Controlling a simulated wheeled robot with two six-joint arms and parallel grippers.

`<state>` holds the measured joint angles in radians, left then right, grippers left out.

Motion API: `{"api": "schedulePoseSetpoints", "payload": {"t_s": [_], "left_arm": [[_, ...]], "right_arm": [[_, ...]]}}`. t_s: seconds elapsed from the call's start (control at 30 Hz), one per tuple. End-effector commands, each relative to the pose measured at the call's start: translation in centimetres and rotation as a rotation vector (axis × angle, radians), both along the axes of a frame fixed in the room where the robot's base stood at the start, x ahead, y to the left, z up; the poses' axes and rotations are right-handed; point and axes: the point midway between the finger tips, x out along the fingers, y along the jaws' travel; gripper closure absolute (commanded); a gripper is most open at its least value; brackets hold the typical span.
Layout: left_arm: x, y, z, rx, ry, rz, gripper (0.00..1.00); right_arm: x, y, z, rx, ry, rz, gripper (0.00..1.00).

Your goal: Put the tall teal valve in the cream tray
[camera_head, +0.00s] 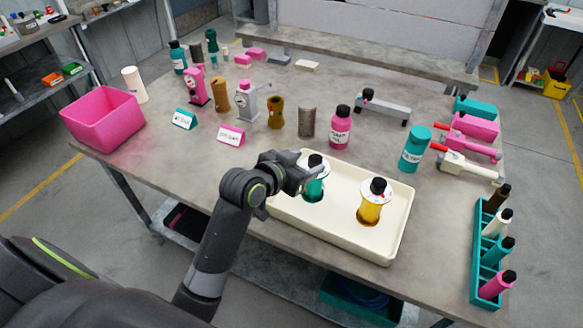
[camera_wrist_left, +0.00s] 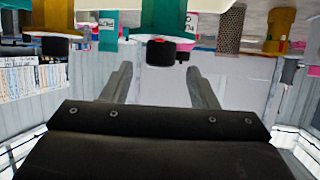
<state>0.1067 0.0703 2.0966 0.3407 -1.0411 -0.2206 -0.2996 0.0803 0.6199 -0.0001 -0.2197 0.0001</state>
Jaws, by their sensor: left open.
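The tall teal valve (camera_head: 314,188), with a black knob and a pale collar, stands upright in the cream tray (camera_head: 338,232), towards its left end. A similar yellow valve (camera_head: 370,209) stands in the tray to its right. My left gripper (camera_head: 305,179) is open, close beside the left of the teal valve's upper part. In the left wrist view, which is upside down, the teal valve (camera_wrist_left: 161,17) appears beyond and between the two open fingers (camera_wrist_left: 160,87), apart from them in the picture. My right gripper is not in view.
A pink bin (camera_head: 103,122) stands at the table's left corner. A teal rack (camera_head: 478,250) with several bottles is at the right. A pink bottle (camera_head: 340,130), a mesh cylinder (camera_head: 307,122) and a teal cylinder (camera_head: 414,150) stand behind the tray.

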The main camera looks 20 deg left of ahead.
Motion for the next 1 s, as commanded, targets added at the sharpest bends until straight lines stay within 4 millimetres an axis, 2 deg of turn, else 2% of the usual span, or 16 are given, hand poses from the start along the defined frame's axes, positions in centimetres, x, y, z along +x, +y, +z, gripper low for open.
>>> {"api": "schedulePoseSetpoints", "payload": {"t_s": [0.1,0.33,1.0], "left_arm": [[-1.9,0.6,0.8,0.002,-0.001,0.000,0.46],[-4.2,1.4,1.8,0.001,-0.002,-0.001,0.46],[-4.9,1.6,1.7,0.002,0.009,0.004,0.46]], "right_arm": [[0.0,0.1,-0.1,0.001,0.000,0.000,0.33],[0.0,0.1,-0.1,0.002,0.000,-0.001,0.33],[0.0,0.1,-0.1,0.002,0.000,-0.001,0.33]]}}
